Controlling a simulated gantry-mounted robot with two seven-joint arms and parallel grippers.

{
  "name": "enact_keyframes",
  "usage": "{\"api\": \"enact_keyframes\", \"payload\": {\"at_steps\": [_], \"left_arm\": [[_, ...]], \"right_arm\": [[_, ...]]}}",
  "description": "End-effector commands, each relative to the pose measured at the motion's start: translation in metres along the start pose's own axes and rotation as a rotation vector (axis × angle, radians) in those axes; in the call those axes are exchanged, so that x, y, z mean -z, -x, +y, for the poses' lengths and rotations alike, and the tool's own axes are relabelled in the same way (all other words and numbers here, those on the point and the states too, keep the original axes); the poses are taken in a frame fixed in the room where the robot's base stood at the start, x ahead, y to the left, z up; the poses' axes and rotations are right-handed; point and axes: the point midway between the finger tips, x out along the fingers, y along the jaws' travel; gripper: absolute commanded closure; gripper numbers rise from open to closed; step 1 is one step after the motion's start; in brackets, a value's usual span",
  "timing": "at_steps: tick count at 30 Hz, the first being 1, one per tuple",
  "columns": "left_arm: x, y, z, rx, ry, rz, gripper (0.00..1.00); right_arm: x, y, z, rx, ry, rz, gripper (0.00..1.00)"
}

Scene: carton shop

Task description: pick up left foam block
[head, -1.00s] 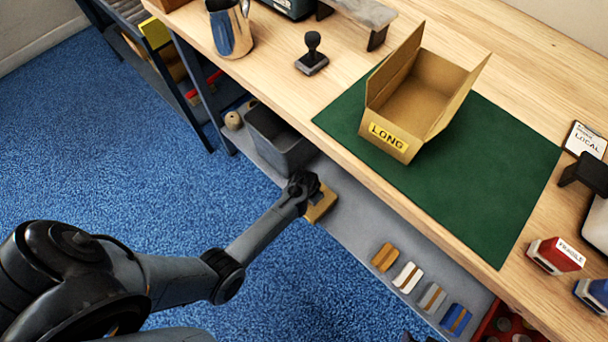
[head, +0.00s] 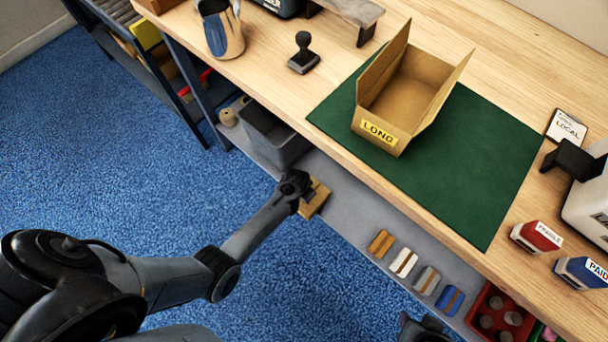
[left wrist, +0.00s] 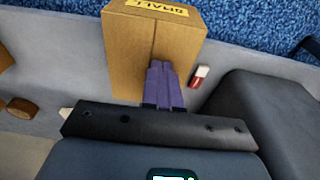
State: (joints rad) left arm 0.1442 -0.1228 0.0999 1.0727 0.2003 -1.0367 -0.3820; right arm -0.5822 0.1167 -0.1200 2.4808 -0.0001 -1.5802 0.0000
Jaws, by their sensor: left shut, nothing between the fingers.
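No object in view can be surely told as a foam block. My left gripper (left wrist: 160,68) is shut, its two purple fingers together with nothing between them, in the left wrist view. The fingers are in front of a brown carton (left wrist: 130,55) marked SMALL; whether they touch it I cannot tell. In the head view the carton (head: 318,200) lies on the low grey shelf, partly hidden by my left wrist. A dark end part of my right arm (head: 425,328) shows at the bottom edge; its fingers cannot be made out.
Several banded blocks (head: 403,262) lie in a row on the shelf beside a red crate (head: 490,318). A grey bin (head: 272,138) stands left of the carton. An open LONG carton (head: 400,98) stands on the green mat (head: 460,170). A red-white item (left wrist: 200,77) lies near my fingers.

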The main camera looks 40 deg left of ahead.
Motion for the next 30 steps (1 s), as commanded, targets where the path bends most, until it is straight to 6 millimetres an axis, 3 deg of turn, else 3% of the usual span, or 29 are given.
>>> {"api": "enact_keyframes", "payload": {"at_steps": [2,5,21,23,30], "left_arm": [[0.003,0.003,-0.002,0.001,0.001,0.001,1.0],[-0.011,0.005,-0.002,0.001,0.002,0.0,1.0],[-0.1,0.02,-0.002,0.002,0.002,0.003,1.0],[-0.105,0.021,-0.002,0.002,0.002,0.004,0.94],[-0.114,0.021,-0.002,0.001,0.001,0.005,0.57]], "right_arm": [[0.002,0.005,0.0,0.0,0.0,-0.001,0.57],[0.003,0.009,0.0,0.0,0.0,0.0,0.57],[0.011,0.034,0.003,-0.005,0.005,0.001,0.57],[0.012,0.035,0.003,-0.005,0.006,0.001,0.57],[0.012,0.036,0.003,-0.005,0.006,0.001,0.57]]}}
